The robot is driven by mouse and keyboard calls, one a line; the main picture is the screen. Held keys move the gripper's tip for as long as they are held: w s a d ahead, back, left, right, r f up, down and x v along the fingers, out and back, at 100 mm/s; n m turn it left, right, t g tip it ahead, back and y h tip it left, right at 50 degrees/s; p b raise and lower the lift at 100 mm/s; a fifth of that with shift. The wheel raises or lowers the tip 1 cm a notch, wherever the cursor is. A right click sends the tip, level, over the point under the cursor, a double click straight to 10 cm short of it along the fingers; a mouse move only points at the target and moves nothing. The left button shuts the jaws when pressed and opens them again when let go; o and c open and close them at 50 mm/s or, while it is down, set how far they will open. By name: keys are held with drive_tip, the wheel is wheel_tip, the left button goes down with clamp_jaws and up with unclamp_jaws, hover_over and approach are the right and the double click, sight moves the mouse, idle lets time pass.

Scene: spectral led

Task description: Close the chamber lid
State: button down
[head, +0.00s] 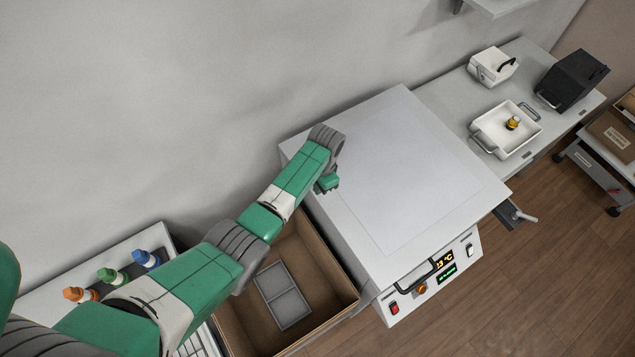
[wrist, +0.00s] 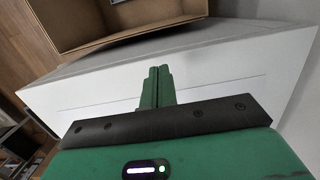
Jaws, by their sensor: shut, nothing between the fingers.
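The chamber is a large white box with a flat top lid (head: 415,165) in the middle of the head view. The lid lies flat over the box, and I see no open gap at its front edge. The lid's pale top also shows in the wrist view (wrist: 225,92). My gripper (wrist: 158,72) is shut and empty, with its green fingers together over the white top. In the head view my arm reaches to the lid's left edge, where my wrist hides part of it. I cannot tell whether the fingers touch the lid.
A cardboard box (head: 347,297) with a grey divided tray (head: 283,296) stands left of the chamber. Orange, green and blue-capped bottles (head: 112,275) stand at far left. A white tray (head: 483,142), a white case (head: 493,68) and a black case (head: 570,80) are on the right bench.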

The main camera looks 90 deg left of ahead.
wheel_tip(320, 180, up, 10)
drive_tip(key=shift+f, duration=0.25)
